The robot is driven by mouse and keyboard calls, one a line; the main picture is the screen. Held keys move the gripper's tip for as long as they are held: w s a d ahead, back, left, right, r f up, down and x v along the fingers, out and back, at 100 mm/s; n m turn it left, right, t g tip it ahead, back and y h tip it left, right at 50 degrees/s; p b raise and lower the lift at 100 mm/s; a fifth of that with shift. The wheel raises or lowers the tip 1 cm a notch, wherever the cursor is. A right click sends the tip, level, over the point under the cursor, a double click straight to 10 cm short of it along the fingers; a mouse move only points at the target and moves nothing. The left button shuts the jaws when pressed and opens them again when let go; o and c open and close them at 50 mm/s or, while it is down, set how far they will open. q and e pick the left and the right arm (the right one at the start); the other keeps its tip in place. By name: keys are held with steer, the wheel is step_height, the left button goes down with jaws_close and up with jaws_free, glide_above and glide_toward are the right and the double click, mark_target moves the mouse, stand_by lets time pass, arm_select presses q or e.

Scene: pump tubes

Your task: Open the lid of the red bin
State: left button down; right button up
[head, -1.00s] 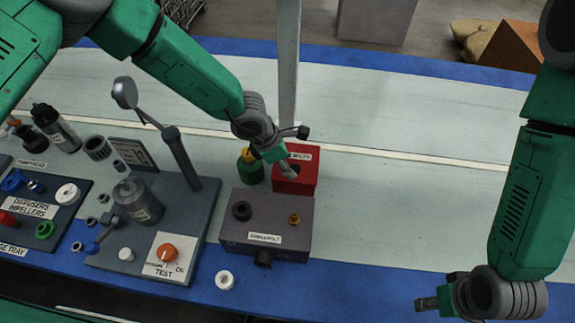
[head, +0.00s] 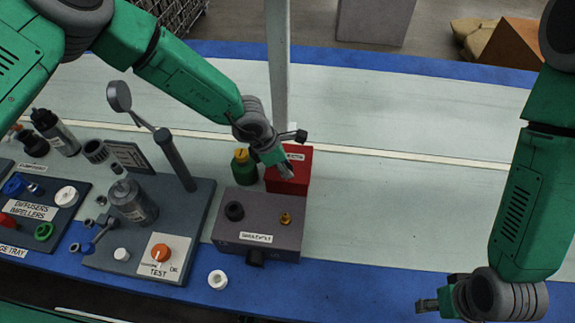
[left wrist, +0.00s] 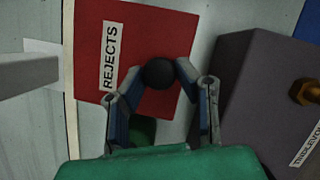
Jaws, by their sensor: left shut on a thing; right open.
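The red bin (head: 289,185), labelled REJECTS, stands behind the grey box near the middle of the head view. Its lid (left wrist: 175,40) lies flat and closed in the left wrist view. A round black knob (left wrist: 159,73) sits on the lid. My left gripper (head: 286,172) is over the bin, with its fingertips shut on the knob from both sides; in the head view it hides the knob. My right gripper (head: 428,305) is open and empty at the lower right, well away from the bin.
A grey box (head: 258,222) with a brass fitting stands just in front of the bin. A green bottle with a yellow cap (head: 243,168) is close at its left. A grey post (head: 280,80) rises behind it. The bench to the right is clear.

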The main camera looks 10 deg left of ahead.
arm_select(q)
steer(key=shift+w+d+r, duration=0.15)
steer(key=shift+d+r, duration=0.05)
steer(key=shift+r, duration=0.05)
steer(key=shift+w+a+r+g, duration=0.25)
steer(key=shift+g, duration=0.15)
steer(key=shift+w+a+r+g, duration=0.15)
steer(key=shift+w+r+g, duration=0.05)
steer(key=shift+r+g, duration=0.2)
steer(key=g+b, duration=0.1)
steer(key=b, duration=0.1)
steer(key=w+r+g+b, duration=0.1)
steer(key=w+r+n+g+b, duration=0.1)
steer(key=b, duration=0.1)
steer(key=shift+d+r+g+b, duration=0.25)
steer(key=shift+g+b, duration=0.05)
steer(key=shift+b, duration=0.05)
arm_select(e)
glide_above(414, 313)
step_height(414, 313, down, 6)
steer(key=shift+s+r, duration=0.1)
steer(key=shift+r, duration=0.15)
arm_select(q)
steer(key=shift+w+r+g+b, duration=0.55)
steer(key=shift+r+g+b, duration=0.15)
steer(key=shift+b, duration=0.4)
arm_select(e)
steer(key=shift+f, duration=1.1)
